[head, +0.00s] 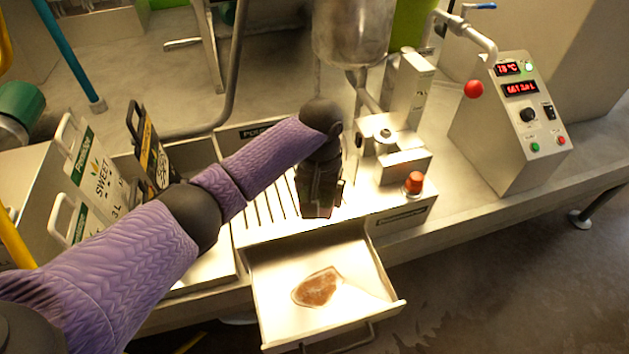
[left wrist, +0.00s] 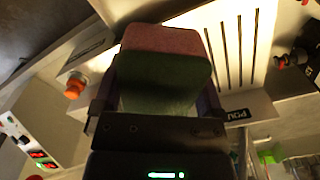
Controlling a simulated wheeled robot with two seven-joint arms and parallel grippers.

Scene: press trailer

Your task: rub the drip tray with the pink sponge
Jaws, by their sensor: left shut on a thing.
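The drip tray (head: 275,318) is a pale metal drawer-like tray, pulled out at the front of the press, with a brown stain (head: 318,288) on its floor. My left gripper (head: 318,208) is above the slotted grille (head: 262,205), behind the drip tray in the head view. In the left wrist view it is shut on the pink sponge (left wrist: 160,42), a block with a pink part and a dark green part. The sponge is hidden behind the gripper in the head view. My right gripper is not in view.
A control box (head: 512,125) with red displays stands on the right of the bench. A metal block with a red-orange knob (head: 414,182) is right of my gripper. White jugs (head: 98,170) and a dark one (head: 150,150) stand at the left. Space above the drip tray is clear.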

